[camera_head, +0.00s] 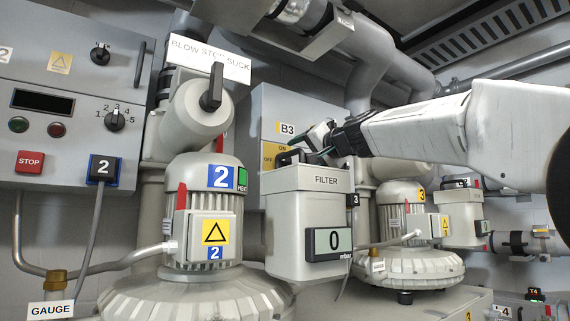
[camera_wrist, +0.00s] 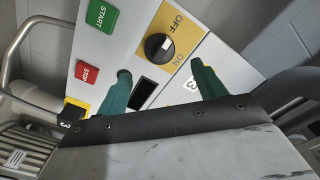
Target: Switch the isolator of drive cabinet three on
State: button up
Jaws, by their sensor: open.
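Drive cabinet three (camera_head: 275,108) is the grey box labelled B3, behind the filter box. Its yellow isolator plate (camera_head: 269,152) is partly hidden by the filter box and my arm. The wrist view shows the black round isolator knob (camera_wrist: 158,47) on the yellow plate (camera_wrist: 184,37) marked OFF and ON. A small pale mark shows on the knob; I cannot tell surely which label it points to. My gripper (camera_wrist: 160,68) is open, its green fingers apart and empty, with the knob ahead between and beyond the tips. In the head view my gripper (camera_head: 320,138) is in front of the cabinet.
A green START button (camera_wrist: 102,15) and red STOP button (camera_wrist: 87,72) lie left of the knob. The filter box (camera_head: 308,205) stands just below my gripper. Blower two (camera_head: 204,190) is at left, blower three (camera_head: 402,200) at right. Pipes run overhead.

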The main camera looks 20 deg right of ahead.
aim_at(289, 159)
jog(key=x, duration=0.7)
jog(key=shift+w, duration=0.3)
jog(key=c, duration=1)
